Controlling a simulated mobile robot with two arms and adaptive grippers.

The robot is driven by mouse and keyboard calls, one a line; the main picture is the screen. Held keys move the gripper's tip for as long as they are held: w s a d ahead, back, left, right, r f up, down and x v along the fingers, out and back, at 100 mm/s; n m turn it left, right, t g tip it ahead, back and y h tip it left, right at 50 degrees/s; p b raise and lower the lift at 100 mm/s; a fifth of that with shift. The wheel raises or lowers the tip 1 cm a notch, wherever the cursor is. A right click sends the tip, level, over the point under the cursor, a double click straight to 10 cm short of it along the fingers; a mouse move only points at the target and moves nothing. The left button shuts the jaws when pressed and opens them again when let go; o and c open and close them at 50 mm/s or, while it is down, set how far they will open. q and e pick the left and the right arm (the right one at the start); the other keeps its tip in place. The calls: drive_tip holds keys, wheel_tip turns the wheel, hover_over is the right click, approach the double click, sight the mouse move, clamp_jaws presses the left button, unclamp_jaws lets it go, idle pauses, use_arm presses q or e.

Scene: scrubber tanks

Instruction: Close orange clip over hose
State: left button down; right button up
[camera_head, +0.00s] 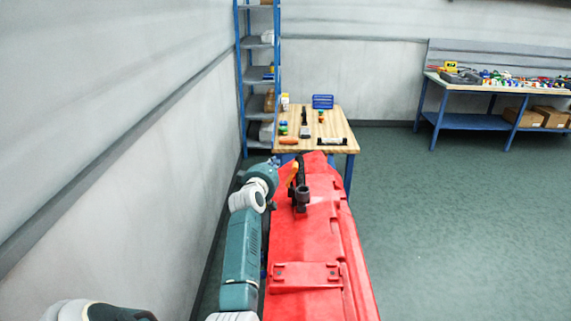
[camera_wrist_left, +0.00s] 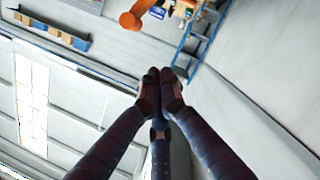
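The red scrubber tank (camera_head: 312,230) fills the lower middle of the head view. A black hose fitting (camera_head: 301,197) stands on its upper side, with the orange clip (camera_head: 292,174) sticking up at a slant beside it. The clip also shows in the left wrist view (camera_wrist_left: 131,20), at the top edge, beyond the fingertips and apart from them. My left gripper (camera_wrist_left: 160,76) has its dark fingers together at the tips, with nothing visible between them. In the head view my left wrist is just left of the clip; its fingers are hard to make out there. My right gripper is out of view.
A wooden table (camera_head: 330,131) with small tools and a blue basket (camera_head: 323,101) stands beyond the tank. A blue shelf rack (camera_head: 241,80) is behind it. The wall runs close along the left. A workbench (camera_head: 500,88) stands far right; the floor (camera_head: 450,220) between is clear.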

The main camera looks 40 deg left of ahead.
sight(292, 176)
use_arm(q)
drive_tip(key=w+f+p, duration=0.1)
drive_tip(key=w+f, duration=0.2)
drive_tip(key=w, duration=0.2)
drive_tip(key=shift+d+p, duration=0.4)
drive_tip(key=shift+w, duration=0.1)
drive_tip(key=shift+a, duration=0.1)
